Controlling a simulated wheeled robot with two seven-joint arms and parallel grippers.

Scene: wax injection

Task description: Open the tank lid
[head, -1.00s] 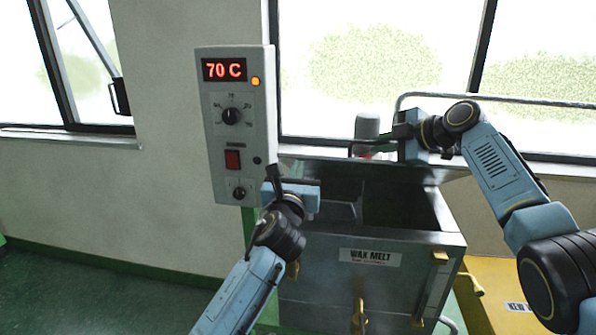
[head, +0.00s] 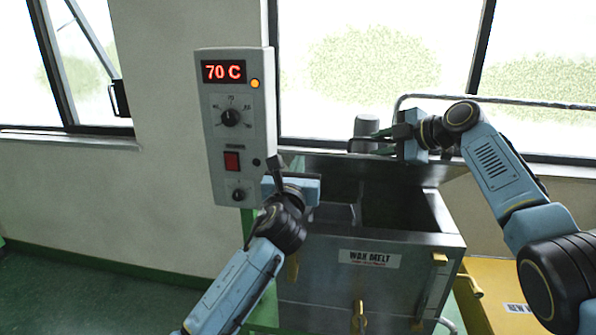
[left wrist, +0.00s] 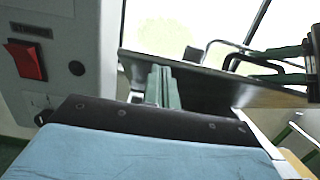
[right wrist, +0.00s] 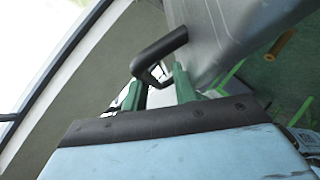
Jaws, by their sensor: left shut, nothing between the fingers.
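The wax melt tank (head: 330,285) stands in the middle of the head view, its dark inside exposed. Its grey lid (head: 330,165) is raised at the back edge, tilted up, and also shows in the left wrist view (left wrist: 190,80). The lid's black handle (right wrist: 160,48) is a bent bar. My right gripper (right wrist: 157,90) is at the handle with fingers apart; the handle's end lies near the gap, and contact is unclear. My left gripper (left wrist: 163,88) is shut and empty, near the tank's left back corner and the lid's left side.
The control panel (head: 240,130), reading 70 C, is close to the left of my left gripper. A grey cylinder (head: 366,126) and a curved rail (head: 500,99) are behind the lid. Windows line the back wall. A yellow surface (head: 490,275) lies right of the tank.

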